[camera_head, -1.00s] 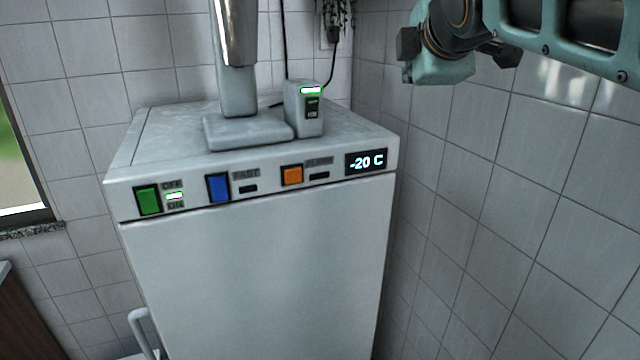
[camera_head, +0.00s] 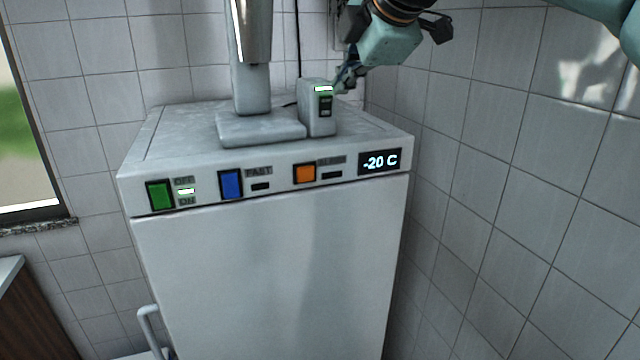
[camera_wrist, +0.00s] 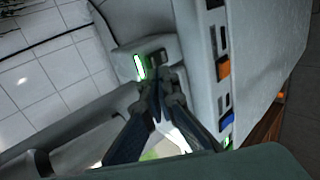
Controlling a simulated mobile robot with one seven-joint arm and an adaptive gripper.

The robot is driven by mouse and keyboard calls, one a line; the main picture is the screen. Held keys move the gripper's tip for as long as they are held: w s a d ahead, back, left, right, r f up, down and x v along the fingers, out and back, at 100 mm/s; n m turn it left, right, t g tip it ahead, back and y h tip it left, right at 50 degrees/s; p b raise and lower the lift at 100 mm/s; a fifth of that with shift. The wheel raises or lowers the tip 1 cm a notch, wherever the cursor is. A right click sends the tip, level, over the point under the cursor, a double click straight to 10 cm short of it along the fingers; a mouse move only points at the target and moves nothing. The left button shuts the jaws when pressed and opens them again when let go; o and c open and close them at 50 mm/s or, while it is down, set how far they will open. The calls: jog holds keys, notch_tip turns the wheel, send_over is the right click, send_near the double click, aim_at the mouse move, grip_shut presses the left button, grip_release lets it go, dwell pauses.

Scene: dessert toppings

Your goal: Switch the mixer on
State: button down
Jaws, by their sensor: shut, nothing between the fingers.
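The grey mixer stands on the white cabinet, with its column (camera_head: 252,70) rising from a flat base (camera_head: 262,128). A small grey switch box (camera_head: 312,118) at the base's right end carries a lit green-white light (camera_head: 323,88) above a dark switch (camera_head: 325,105). My gripper (camera_head: 343,84) is shut and empty, its tips close by the box's upper right side. In the wrist view, the shut fingertips (camera_wrist: 158,84) are in front of the box, near its dark switch and lit light (camera_wrist: 139,67). I cannot tell whether they touch it.
The cabinet front (camera_head: 270,260) has a green switch (camera_head: 160,195), a blue switch (camera_head: 231,184), an orange switch (camera_head: 305,173) and a "-20 C" display (camera_head: 380,162). A tiled wall (camera_head: 520,190) stands close on the right. A window (camera_head: 20,130) is at the left.

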aim_at(326, 117)
jog(key=x, duration=0.7)
jog(key=shift+f, duration=0.1)
jog(key=shift+s+f+b, duration=0.1)
jog(key=shift+f+b, duration=0.7)
jog(key=shift+f, duration=0.05)
jog(key=shift+s+r+p, duration=0.1)
jog(key=shift+r+p, duration=0.4)
jog(key=shift+p, duration=0.4)
jog(key=shift+g+p, duration=0.3)
jog(key=shift+p, duration=0.25)
jog(key=shift+r+p, duration=0.1)
jog(key=shift+p, duration=0.4)
jog(key=s+f+b+v, duration=0.2)
jog(key=v, duration=1.2)
jog(key=s+f+m, duration=0.3)
jog(key=f+m, duration=0.1)
jog(key=f, duration=0.3)
jog(key=s+d+f+m+g+b, duration=0.1)
jog(key=s+f+m, duration=0.3)
jog(key=f, duration=0.4)
jog(key=shift+m+g+h, duration=0.3)
jog(key=shift+m+h, duration=0.1)
jog(key=shift+m, duration=0.4)
